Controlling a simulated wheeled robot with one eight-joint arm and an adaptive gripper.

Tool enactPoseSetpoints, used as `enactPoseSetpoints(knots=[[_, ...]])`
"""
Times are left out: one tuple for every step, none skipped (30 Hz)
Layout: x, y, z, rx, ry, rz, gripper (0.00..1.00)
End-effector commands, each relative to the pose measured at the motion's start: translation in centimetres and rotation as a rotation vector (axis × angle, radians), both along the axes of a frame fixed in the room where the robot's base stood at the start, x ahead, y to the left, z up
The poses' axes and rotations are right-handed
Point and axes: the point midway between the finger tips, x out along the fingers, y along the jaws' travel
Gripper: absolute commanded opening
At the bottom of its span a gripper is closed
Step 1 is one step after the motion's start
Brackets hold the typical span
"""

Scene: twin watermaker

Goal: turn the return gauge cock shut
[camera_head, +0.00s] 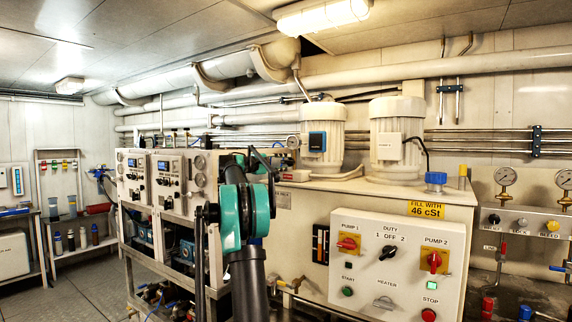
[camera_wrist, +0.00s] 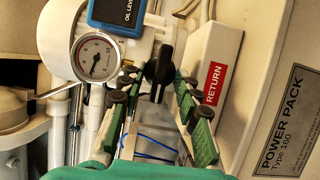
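In the wrist view, the black gauge cock handle (camera_wrist: 159,70) sits between the tips of my gripper (camera_wrist: 158,84). The handle points roughly up and down the picture, slightly tilted. The green fingers stand apart on either side of it, and I see gaps, so the gripper looks open. A round white-faced return gauge (camera_wrist: 96,58) is to the left of the handle. A white block with a red RETURN label (camera_wrist: 213,83) is to the right. In the head view, a small gauge (camera_head: 293,142) shows beside my arm, which mostly hides the gripper and the cock.
The power pack plate (camera_wrist: 284,120) is on the panel at right. In the head view, the pump control box (camera_head: 397,262) stands right of my arm, and an instrument rack (camera_head: 165,185) stands left.

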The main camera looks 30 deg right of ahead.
Motion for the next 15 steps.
enactPoseSetpoints(knots=[[0.1, 0.8, 0.0, 0.000, 0.000, 0.003, 0.33], [0.1, 1.3, 0.0, 0.000, 0.000, 0.003, 0.33], [0.1, 2.1, 0.0, 0.000, 0.000, 0.004, 0.33], [0.1, 2.7, 0.0, 0.000, 0.000, 0.004, 0.33], [0.1, 3.3, 0.0, 0.000, 0.000, 0.004, 0.33], [0.1, 4.2, 0.0, 0.000, 0.000, 0.004, 0.33], [0.1, 4.8, 0.0, 0.000, 0.000, 0.004, 0.33], [0.1, 5.5, 0.0, 0.000, 0.000, 0.004, 0.33], [0.1, 6.2, 0.0, 0.000, 0.000, 0.004, 0.33], [0.1, 6.8, -0.1, 0.000, 0.000, 0.004, 0.33], [0.1, 7.4, -0.1, 0.000, 0.000, 0.004, 0.33], [0.1, 8.1, -0.1, 0.000, 0.000, 0.004, 0.33], [0.1, 8.5, -0.1, 0.000, 0.000, 0.004, 0.33], [0.1, 9.0, -0.1, 0.000, 0.000, 0.004, 0.33], [0.1, 9.5, -0.1, 0.000, 0.000, 0.003, 0.33]])
